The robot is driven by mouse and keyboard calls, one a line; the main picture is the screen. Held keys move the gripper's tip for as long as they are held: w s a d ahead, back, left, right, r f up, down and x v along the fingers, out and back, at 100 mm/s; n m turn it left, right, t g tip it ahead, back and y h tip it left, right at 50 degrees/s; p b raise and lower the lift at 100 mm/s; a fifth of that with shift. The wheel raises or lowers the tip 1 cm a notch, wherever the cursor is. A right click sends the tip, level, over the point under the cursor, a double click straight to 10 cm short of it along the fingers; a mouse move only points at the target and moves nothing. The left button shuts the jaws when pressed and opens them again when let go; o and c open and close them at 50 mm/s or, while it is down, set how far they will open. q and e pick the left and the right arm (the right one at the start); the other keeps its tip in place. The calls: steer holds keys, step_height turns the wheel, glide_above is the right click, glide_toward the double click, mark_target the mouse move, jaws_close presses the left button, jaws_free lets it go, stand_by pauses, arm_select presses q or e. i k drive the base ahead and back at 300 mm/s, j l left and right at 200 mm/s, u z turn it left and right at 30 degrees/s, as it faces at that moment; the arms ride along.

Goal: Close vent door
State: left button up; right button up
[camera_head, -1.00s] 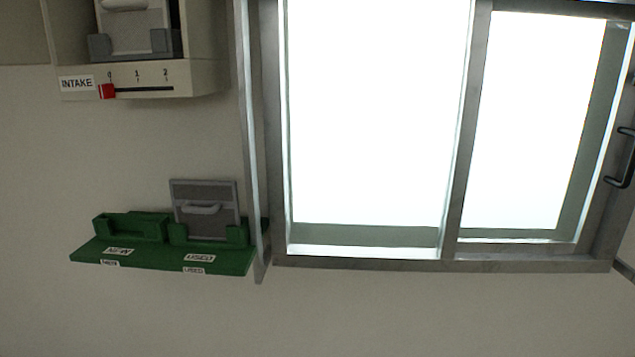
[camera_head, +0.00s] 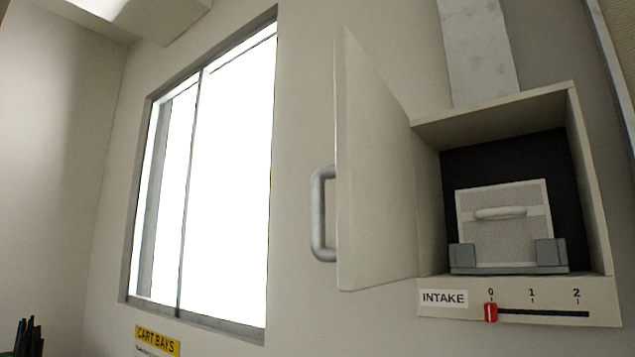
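The vent door (camera_head: 375,175) is a pale panel hinged at the left side of the intake box (camera_head: 592,180). It stands wide open, swung out to the left of the box. A grey bar handle (camera_head: 320,213) is on its left face. Inside the box a light grey filter (camera_head: 505,235) with a handle sits upright in a grey holder (camera_head: 510,258). Neither of my grippers is in view.
Below the opening, an INTAKE label (camera_head: 443,298) sits beside a slider whose red knob (camera_head: 490,312) is at 0. A bright window (camera_head: 225,190) is left of the door. A CART BAYS sign (camera_head: 158,340) is below it.

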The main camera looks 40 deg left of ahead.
mark_target(377, 228)
steer(key=j, duration=1.3)
steer(key=i+z, duration=0.05)
